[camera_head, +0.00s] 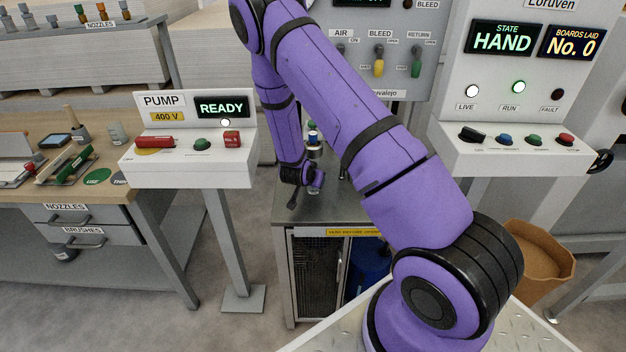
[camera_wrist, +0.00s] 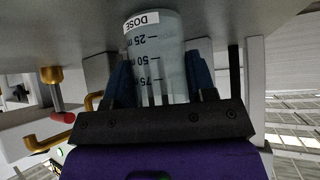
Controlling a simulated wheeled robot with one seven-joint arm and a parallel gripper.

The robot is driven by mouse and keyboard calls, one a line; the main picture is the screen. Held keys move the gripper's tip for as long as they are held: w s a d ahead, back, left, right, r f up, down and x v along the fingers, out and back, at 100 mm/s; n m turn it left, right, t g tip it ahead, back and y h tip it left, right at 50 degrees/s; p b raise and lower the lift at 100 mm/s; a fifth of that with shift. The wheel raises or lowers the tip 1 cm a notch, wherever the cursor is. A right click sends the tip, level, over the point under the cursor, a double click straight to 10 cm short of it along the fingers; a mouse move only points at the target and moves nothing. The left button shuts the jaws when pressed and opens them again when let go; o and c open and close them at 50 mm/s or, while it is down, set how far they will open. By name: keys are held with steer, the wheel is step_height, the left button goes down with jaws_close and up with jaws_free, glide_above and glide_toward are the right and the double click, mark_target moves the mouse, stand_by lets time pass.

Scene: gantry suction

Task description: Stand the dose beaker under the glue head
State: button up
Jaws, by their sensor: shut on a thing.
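The dose beaker (camera_wrist: 158,50) is a clear, greyish cup with a white DOSE label and marks for 25, 50 and 75. In the wrist view it sits between the blue fingers of my gripper (camera_wrist: 160,78), which is shut on it. The label end of the beaker points to the top of that view, near a grey surface (camera_wrist: 230,18); I cannot tell whether they touch. I cannot make out the glue head.
The pump panel (camera_head: 190,140) reads READY at left, and a control panel (camera_head: 510,100) reads HAND at right. A valve panel (camera_head: 385,55) stands behind the cabinet. Brass-coloured pipes (camera_wrist: 45,142) and a red knob (camera_wrist: 62,117) show in the wrist view.

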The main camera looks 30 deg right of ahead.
steer(key=shift+f, duration=0.15)
steer(key=o, duration=1)
